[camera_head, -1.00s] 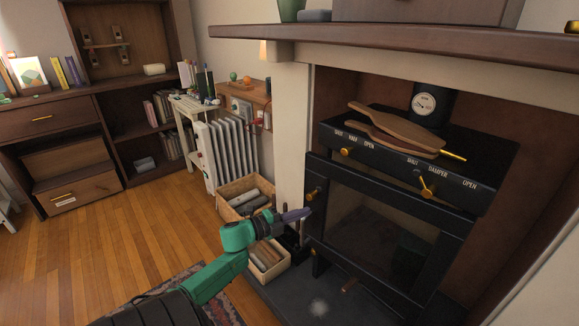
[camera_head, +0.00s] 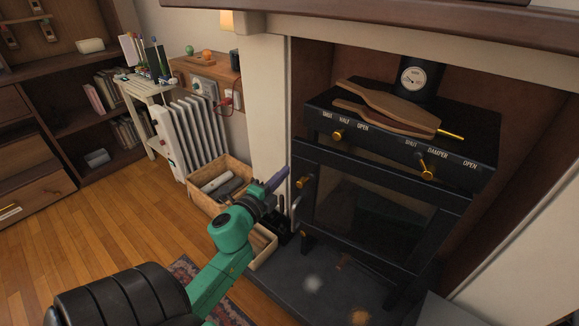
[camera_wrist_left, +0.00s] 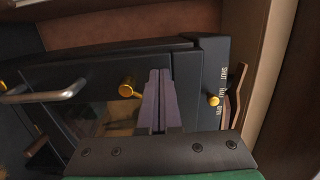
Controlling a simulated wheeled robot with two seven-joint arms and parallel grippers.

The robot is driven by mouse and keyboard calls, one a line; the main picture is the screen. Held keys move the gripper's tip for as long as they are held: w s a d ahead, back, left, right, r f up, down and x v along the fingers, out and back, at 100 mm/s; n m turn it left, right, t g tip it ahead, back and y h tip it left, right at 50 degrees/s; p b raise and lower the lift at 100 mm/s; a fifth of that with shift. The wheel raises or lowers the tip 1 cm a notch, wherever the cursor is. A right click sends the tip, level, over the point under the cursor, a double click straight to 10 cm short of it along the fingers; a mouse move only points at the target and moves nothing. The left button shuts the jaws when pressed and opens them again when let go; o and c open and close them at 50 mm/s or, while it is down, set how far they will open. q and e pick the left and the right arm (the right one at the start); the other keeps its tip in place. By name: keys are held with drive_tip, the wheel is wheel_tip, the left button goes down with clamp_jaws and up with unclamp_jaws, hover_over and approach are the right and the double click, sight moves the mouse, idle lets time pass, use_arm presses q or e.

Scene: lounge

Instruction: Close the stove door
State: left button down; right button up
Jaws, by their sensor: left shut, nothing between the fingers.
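The black stove (camera_head: 462,190) stands in the fireplace recess, its front facing me. Its door (camera_head: 385,268) has a dark glass pane (camera_head: 365,215) and a brass-ended handle (camera_head: 302,183) on the left side. I cannot tell from these views how far the door stands from its frame. My left gripper (camera_head: 284,174) is shut and empty, just left of the door's handle side. In the left wrist view its purple fingers (camera_wrist_left: 160,75) lie together in front of the dark stove front, near a brass knob (camera_wrist_left: 128,88). A silver handle (camera_wrist_left: 50,97) shows at left there. My right gripper is out of view.
Wooden paddle-shaped bellows (camera_head: 395,100) lie on the stove top. Brass control knobs (camera_head: 338,135) stick out above the door. A wooden crate (camera_head: 207,205), a white radiator (camera_head: 190,135) and fire tools (camera_head: 283,220) stand left of the stove. The grey hearth (camera_head: 300,295) lies below.

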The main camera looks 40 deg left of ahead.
sight(296, 161)
use_arm(q)
drive_tip(key=w, duration=0.3)
drive_tip(key=shift+a, duration=0.2)
drive_tip(key=shift+w+a, duration=0.1)
drive_tip(key=shift+w, duration=0.35)
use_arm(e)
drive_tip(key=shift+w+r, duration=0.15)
